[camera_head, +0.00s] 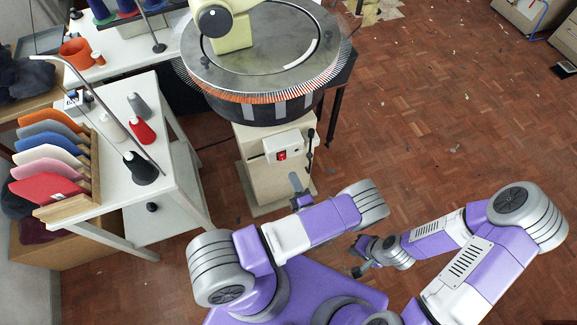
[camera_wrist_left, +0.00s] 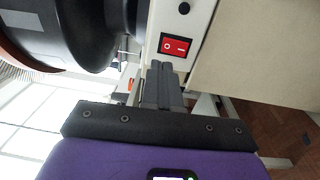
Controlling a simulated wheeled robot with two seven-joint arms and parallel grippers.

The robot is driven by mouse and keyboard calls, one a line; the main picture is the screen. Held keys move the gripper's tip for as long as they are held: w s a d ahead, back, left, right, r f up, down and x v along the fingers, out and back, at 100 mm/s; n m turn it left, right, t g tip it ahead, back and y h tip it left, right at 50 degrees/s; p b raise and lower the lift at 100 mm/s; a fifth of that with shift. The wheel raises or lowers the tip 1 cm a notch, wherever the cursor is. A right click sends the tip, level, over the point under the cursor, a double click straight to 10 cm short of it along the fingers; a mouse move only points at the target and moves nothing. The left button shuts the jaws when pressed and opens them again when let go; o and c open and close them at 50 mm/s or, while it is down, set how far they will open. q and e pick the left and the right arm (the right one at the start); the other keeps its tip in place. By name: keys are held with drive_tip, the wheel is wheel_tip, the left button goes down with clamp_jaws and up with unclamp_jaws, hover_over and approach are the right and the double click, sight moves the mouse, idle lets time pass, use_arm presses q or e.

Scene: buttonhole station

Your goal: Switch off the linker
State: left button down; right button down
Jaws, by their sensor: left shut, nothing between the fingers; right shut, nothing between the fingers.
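The linker (camera_head: 262,62) is a round machine with a ring of needles on a beige pedestal (camera_head: 262,190). A white switch box (camera_head: 297,143) on the pedestal carries a red rocker switch (camera_head: 281,155). In the left wrist view the red switch (camera_wrist_left: 174,45) shows the marks O and I; I cannot tell which side is pressed. My left gripper (camera_head: 295,181) is shut and empty, below the box in the head view. Its fingertips (camera_wrist_left: 160,66) appear just short of the switch; contact is not clear. My right gripper (camera_head: 356,271) is shut and empty, low over the floor.
A white table (camera_head: 112,158) with yarn cones (camera_head: 140,168) and a rack of coloured fabric pieces (camera_head: 90,160) stands to the left. A small black lever (camera_head: 311,140) sits beside the switch box. The parquet floor (camera_head: 440,110) at right is mostly free.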

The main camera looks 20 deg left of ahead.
use_arm(q)
drive_tip(key=v, duration=0.3)
drive_tip(key=r+v, duration=0.1)
drive_tip(key=v, duration=0.1)
drive_tip(key=shift+s+d, duration=0.25)
drive_tip(key=shift+d, duration=0.05)
